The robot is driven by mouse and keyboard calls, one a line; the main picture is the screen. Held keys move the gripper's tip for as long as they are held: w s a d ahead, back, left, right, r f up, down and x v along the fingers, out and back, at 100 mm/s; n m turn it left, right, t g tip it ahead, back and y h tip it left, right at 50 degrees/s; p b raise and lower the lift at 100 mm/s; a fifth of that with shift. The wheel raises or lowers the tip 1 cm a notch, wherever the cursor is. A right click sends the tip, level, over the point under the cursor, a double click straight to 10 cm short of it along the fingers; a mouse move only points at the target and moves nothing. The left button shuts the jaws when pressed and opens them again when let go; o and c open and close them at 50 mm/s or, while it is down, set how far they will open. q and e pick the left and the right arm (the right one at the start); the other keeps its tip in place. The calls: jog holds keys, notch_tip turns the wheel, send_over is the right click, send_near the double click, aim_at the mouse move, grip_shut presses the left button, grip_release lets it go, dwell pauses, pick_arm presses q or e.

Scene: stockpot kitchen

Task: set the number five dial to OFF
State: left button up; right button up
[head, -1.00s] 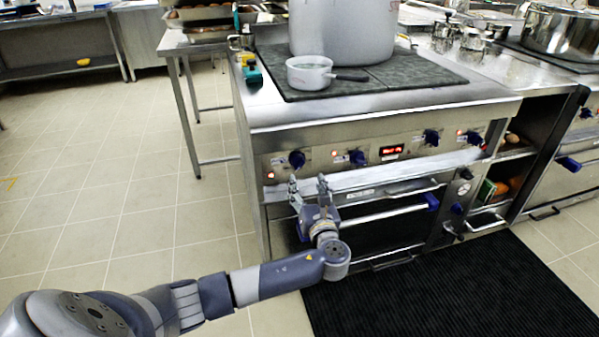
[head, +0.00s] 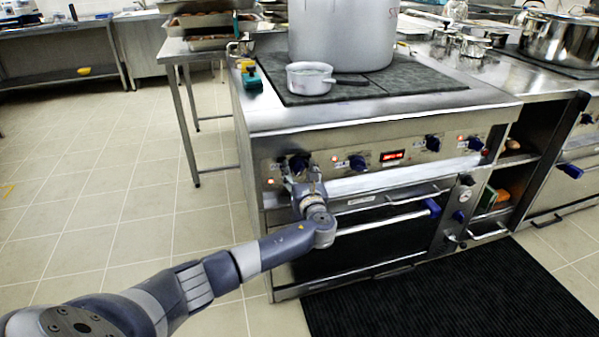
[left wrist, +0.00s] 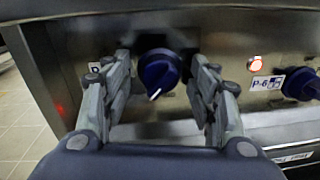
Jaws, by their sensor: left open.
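The leftmost blue dial (head: 299,161) is on the stove's front panel. The left wrist view shows this dial (left wrist: 158,72) with its white pointer line aimed down and left. My left gripper (head: 298,170) is in front of it, with its open fingers on either side of the dial. I cannot tell whether the fingers touch it. The label left of this dial is mostly hidden behind a finger, so its number is not readable. The neighbouring dial (left wrist: 302,84) to the right has a P-6 label. My right gripper is not in view.
A red display (head: 391,155) and more blue dials (head: 432,143) are farther right on the panel. An oven handle (head: 385,222) runs below. A small saucepan (head: 309,80) and a large stockpot (head: 342,35) stand on the stovetop. The tiled floor at left is clear.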

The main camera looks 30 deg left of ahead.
pick_arm(q)
jog(key=c, duration=1.1)
